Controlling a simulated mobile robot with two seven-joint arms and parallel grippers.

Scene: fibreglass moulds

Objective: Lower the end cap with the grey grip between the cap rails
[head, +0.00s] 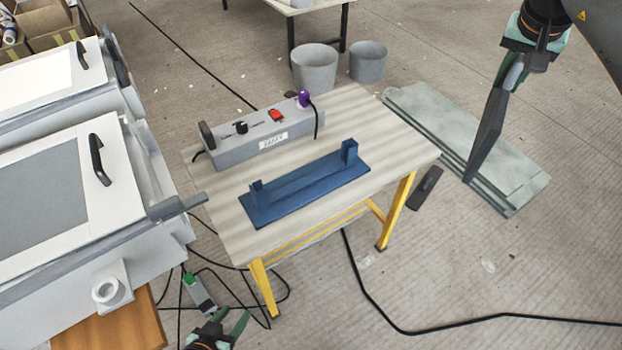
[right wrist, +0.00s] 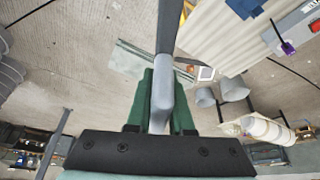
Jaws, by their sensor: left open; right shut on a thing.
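My right gripper (head: 515,68) is at the upper right of the head view, shut on the grey grip of the dark grey end cap (head: 488,130). The cap hangs tilted, clear of the table. In the right wrist view the green fingers close around the grey grip (right wrist: 161,95), and the cap (right wrist: 168,25) shows nearly edge-on. A blue fixture (head: 310,188) lies on the table, with an upright at each end; these look like the cap rails, and the space between them is empty. My left gripper (head: 218,325) is open and empty at the bottom edge, below the table.
A grey control box (head: 262,137) with knobs and a purple plug stands behind the fixture on the wooden table (head: 400,140). White machines with black handles (head: 97,160) stand at left. Grey buckets (head: 315,68), a pale green slab (head: 420,110) and black cables lie on the floor.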

